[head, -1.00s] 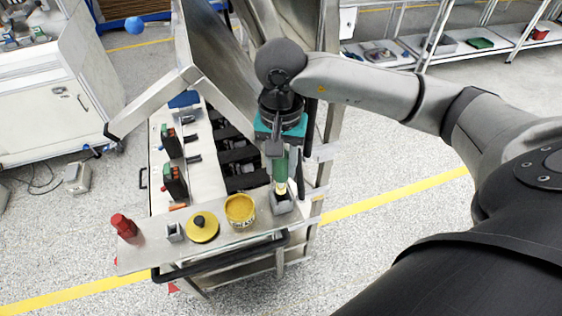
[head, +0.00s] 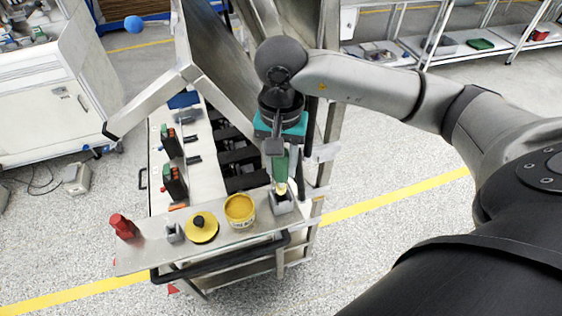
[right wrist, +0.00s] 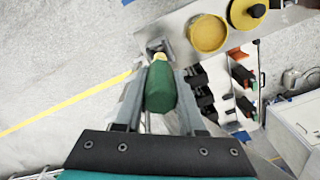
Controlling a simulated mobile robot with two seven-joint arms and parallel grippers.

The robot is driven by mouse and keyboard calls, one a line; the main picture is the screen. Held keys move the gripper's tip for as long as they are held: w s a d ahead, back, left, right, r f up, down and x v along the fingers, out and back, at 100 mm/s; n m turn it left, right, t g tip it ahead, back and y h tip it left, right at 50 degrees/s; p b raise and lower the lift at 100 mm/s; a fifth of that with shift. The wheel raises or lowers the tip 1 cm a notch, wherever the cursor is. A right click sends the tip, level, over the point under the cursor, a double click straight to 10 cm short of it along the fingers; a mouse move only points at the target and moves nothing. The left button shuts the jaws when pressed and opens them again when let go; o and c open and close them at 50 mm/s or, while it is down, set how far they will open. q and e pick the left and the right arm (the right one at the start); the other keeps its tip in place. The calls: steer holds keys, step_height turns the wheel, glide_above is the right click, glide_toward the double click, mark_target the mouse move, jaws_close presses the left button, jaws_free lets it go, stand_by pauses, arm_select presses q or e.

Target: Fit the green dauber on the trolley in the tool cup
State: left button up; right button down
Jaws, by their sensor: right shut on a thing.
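The green dauber (head: 281,168) is held in my right gripper (head: 280,160), pale tip downward. In the right wrist view, the dauber (right wrist: 160,90) lies between the two fingers of the gripper (right wrist: 158,84). A square grey cup (head: 282,206) stands at the right end of the trolley's front shelf (head: 147,254). The dauber's tip is at the mouth of this cup, which also shows in the right wrist view (right wrist: 154,47). I cannot tell how far the tip is inside. My left gripper is out of view.
To the left of the cup, the shelf bears an open yellow tub (head: 240,210), a yellow lid with a black knob (head: 202,227), a small grey holder (head: 174,232) and a red object (head: 122,226). A tilted metal panel (head: 222,55) rises behind.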

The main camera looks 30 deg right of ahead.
mark_target(281, 186)
steer(key=shift+b, duration=0.65)
stand_by(0.9)
steer(key=shift+f+b, duration=3.1)
steer(key=shift+b, duration=0.35)
steer(key=shift+c, duration=2.1)
jaws_free()
steer(key=shift+r, duration=0.1)
step_height(281, 186, up, 15)
steer(key=shift+r+p, duration=0.1)
steer(key=shift+p, duration=1.05)
steer(key=shift+s, duration=0.1)
